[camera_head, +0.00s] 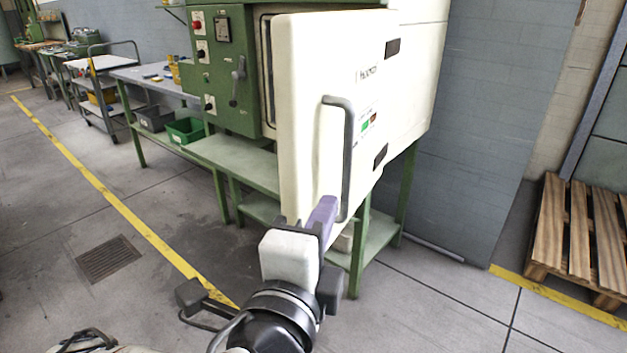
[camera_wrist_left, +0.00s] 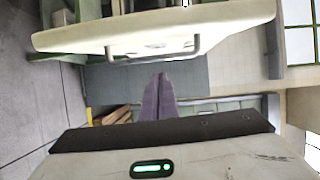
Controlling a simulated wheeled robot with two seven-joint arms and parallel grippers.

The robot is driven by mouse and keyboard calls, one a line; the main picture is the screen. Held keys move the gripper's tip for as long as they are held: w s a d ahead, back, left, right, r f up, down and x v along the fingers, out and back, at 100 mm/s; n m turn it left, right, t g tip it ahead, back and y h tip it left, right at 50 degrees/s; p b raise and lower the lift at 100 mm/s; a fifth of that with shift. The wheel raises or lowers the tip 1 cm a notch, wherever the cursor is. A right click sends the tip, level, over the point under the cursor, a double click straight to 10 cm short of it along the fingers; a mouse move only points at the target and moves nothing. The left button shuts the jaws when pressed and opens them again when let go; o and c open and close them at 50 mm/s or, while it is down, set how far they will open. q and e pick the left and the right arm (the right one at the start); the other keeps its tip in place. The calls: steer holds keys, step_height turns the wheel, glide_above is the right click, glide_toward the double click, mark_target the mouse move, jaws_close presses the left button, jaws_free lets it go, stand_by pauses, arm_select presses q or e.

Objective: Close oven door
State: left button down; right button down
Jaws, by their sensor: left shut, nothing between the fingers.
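The white oven door (camera_head: 325,110) stands ajar, with a gap between it and the oven body (camera_head: 415,75). It carries a grey bar handle (camera_head: 345,160) on its outer face. My left gripper (camera_head: 323,212) is shut and empty, its purple fingers at the lower part of the door, close to the handle's lower end. In the left wrist view, the door (camera_wrist_left: 230,18) lies across the top with the handle (camera_wrist_left: 155,55) on its face. The gripper's fingers (camera_wrist_left: 158,98) point toward the handle; whether they touch it I cannot tell. My right gripper is not in view.
A green control panel (camera_head: 222,65) is left of the door. The oven rests on a green stand (camera_head: 356,245). A workbench (camera_head: 150,78) with a green bin (camera_head: 185,130) stands left, and wooden pallets (camera_head: 580,235) lie right. The floor in front is clear.

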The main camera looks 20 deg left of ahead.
arm_select(q)
steer(key=b, duration=0.1)
glide_toward(313, 167)
steer(key=w+d+r, duration=0.2)
steer(key=w+d, duration=0.3)
steer(key=w, duration=0.1)
steer(key=shift+s+a+r, duration=0.1)
steer(key=shift+a, duration=1.95)
